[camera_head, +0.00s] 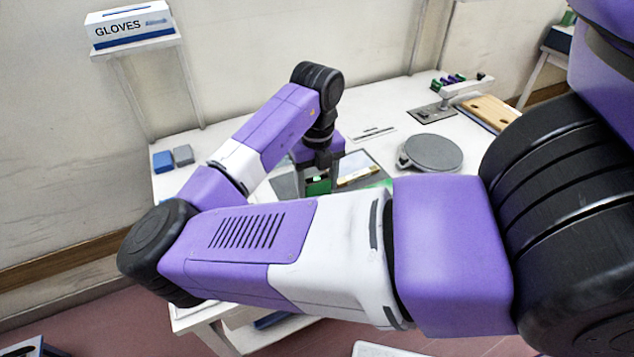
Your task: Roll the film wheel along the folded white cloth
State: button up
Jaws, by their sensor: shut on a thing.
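My gripper (318,180) points down over the white table, behind my own forearm. It is shut on a small green piece (318,187). Whether this is the film wheel or part of it, I cannot tell. A dark grey mat (284,187) lies around and below the gripper. A pale flat thing with a yellowish edge (356,175) lies just right of the gripper. I cannot tell whether it is the folded white cloth. My arm hides the front of this work area, so contact below the gripper does not show.
A round grey plate (433,152) stands right of the mat. Farther right are a metal device on a dark base (432,112) and a wooden board (492,112). Blue (163,161) and grey (183,155) blocks sit at the table's left. A glove box (128,25) stands on a shelf.

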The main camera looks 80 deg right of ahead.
jog(key=shift+f+b, duration=0.65)
jog(key=shift+f, duration=0.15)
dwell(1.5)
